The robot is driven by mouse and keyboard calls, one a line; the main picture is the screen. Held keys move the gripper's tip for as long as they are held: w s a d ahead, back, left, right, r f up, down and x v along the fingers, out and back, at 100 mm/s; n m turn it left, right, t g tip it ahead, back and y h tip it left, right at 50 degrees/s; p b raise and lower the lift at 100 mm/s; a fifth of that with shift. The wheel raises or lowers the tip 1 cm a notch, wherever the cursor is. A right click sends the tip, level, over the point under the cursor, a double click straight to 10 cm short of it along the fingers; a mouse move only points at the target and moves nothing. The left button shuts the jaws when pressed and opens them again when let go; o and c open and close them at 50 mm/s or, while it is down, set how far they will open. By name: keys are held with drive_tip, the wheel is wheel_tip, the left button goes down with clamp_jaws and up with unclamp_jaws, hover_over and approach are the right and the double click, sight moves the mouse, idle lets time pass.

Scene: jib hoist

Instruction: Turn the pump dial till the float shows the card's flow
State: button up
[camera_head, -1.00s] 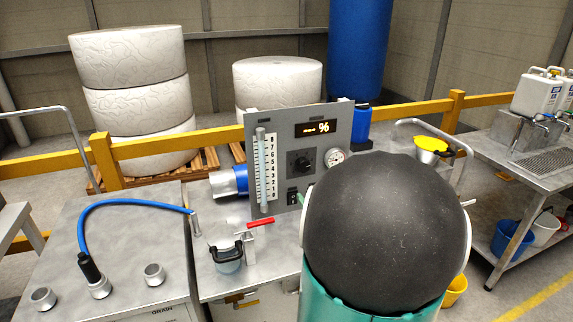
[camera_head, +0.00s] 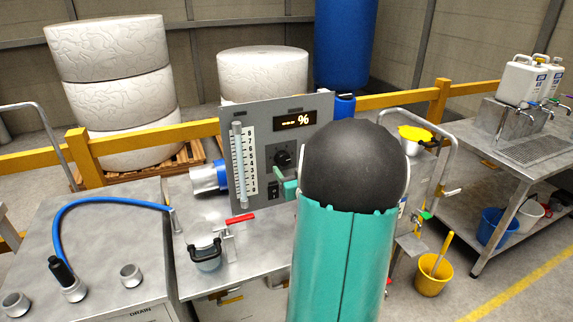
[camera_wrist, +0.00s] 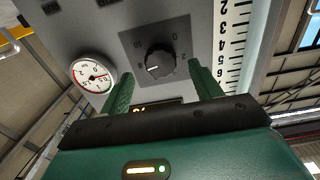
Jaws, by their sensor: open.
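The pump dial, a black round knob (camera_head: 283,158), sits on a grey upright panel (camera_head: 318,108). The wrist view shows the knob (camera_wrist: 160,62) on a dark plate with numbers, its white pointer mark toward the lower left. My gripper (camera_wrist: 163,82) is open, its green fingers apart either side of and just below the knob in that view; contact cannot be told. In the head view a green finger (camera_head: 289,187) shows below the knob; my arm hides most of the gripper. The flow tube (camera_head: 239,165) stands beside a numbered white scale (camera_head: 250,165); its float cannot be made out. No card is recognisable.
A lit % display (camera_head: 295,121) sits above the dial, its digits unreadable. A round gauge (camera_wrist: 94,74) is beside the dial. A red-handled valve (camera_head: 235,220) and lidded jar (camera_head: 205,252) stand on the steel bench before the panel. A blue motor (camera_head: 209,178) sits left.

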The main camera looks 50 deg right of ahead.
sight(284, 162)
drive_tip(key=x, duration=0.3)
drive_tip(key=shift+w+d, duration=0.15)
drive_tip(key=shift+w, duration=0.15)
drive_tip(key=shift+c, duration=0.4)
drive_tip(key=c, duration=0.9)
drive_tip(key=shift+n, duration=0.3)
